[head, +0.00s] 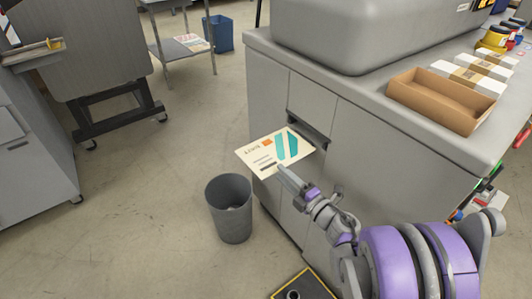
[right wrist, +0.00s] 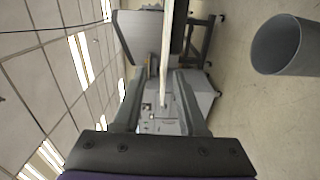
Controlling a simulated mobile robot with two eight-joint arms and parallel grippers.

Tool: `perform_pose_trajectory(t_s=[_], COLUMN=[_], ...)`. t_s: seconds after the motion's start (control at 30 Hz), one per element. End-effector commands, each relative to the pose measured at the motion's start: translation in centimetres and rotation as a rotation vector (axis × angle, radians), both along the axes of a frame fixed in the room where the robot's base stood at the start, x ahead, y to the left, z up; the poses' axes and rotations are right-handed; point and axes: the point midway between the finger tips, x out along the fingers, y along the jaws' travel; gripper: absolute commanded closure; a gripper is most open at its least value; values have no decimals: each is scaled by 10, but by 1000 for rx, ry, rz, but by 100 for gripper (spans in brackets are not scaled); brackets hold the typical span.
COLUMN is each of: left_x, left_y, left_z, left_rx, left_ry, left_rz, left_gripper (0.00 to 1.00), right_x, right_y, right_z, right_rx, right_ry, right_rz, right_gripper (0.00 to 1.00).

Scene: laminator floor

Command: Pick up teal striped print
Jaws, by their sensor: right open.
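The teal striped print (head: 270,149) is a cream sheet with teal stripes and a small orange mark. It juts out nearly flat from a dark slot in the front of the grey cabinet. My right gripper (head: 283,171) is at the print's near edge in the head view. In the right wrist view the gripper (right wrist: 160,85) is open, and the print (right wrist: 167,45) shows edge-on as a thin pale strip between the fingers. I cannot tell whether a finger touches it. My left gripper is not in view.
The grey cabinet (head: 265,95) carries a large machine and an open cardboard box (head: 440,100). A grey bin (head: 229,222) stands on the floor below the print and also shows in the right wrist view (right wrist: 277,45). A black, yellow-edged mat (head: 305,285) lies in front.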

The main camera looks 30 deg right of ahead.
Motion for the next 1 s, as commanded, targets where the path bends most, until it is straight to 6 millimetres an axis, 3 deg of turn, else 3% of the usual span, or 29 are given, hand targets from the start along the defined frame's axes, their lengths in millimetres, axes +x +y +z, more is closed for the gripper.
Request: perform_pose_trajectory(t_s=[0.17,0.8,1.0], left_x=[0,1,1], left_y=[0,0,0], left_z=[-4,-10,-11], left_rx=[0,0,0], left_ry=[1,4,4], left_rz=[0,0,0], left_gripper=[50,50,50], right_x=[6,94,106], right_y=[3,15,16], right_z=[-10,-9,-8], right_rx=[-33,-29,-29], right_ry=[6,5,5], right_rz=[35,34,31], right_gripper=[59,59,59])
